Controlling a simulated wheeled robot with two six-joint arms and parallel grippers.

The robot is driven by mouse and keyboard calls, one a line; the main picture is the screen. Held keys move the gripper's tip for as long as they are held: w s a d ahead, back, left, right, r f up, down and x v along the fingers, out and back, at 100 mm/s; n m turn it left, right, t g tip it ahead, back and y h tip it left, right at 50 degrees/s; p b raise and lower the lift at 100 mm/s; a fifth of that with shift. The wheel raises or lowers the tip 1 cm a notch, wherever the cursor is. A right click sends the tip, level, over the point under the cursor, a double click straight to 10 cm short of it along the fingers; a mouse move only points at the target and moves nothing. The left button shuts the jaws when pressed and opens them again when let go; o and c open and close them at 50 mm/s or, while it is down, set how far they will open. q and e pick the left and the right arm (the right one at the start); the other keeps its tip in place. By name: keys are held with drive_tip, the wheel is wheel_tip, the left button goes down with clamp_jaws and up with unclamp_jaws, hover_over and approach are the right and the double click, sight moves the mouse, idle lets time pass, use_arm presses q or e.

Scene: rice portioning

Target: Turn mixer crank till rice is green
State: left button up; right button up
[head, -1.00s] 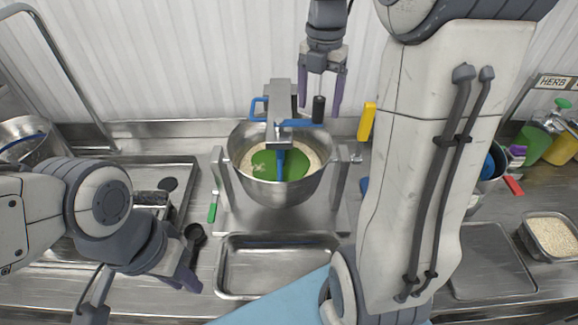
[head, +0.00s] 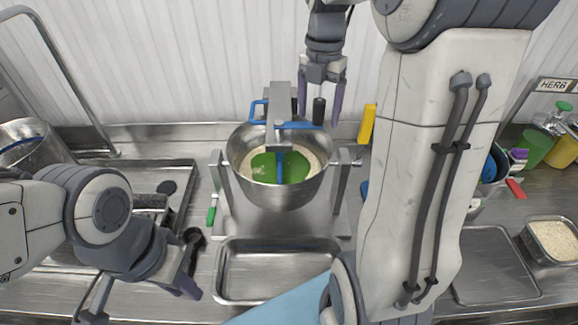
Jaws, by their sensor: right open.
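The mixer's steel bowl (head: 278,196) sits in a metal stand in the middle of the counter. The rice (head: 313,160) in it is pale around the rim, with a green patch (head: 265,167) in the middle around the blue paddle. The crank is a blue bar on top with a black upright knob (head: 319,111) at its right end. My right gripper (head: 322,110) points down from above, open, its purple fingers on either side of the knob with gaps visible. My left gripper (head: 190,280) is low at the left, away from the mixer; its finger opening is unclear.
An empty steel tray (head: 278,298) lies in front of the mixer. A black spoon (head: 193,238) and a green-handled tool (head: 211,214) lie left of the stand. A yellow item (head: 367,124) stands at the right. A rice container (head: 554,239) sits far right.

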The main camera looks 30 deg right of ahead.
drive_tip(key=shift+f, duration=0.3)
drive_tip(key=shift+r, duration=0.1)
drive_tip(key=shift+r+p, duration=0.4)
drive_tip(key=shift+p, duration=0.05)
drive_tip(key=c, duration=1.2)
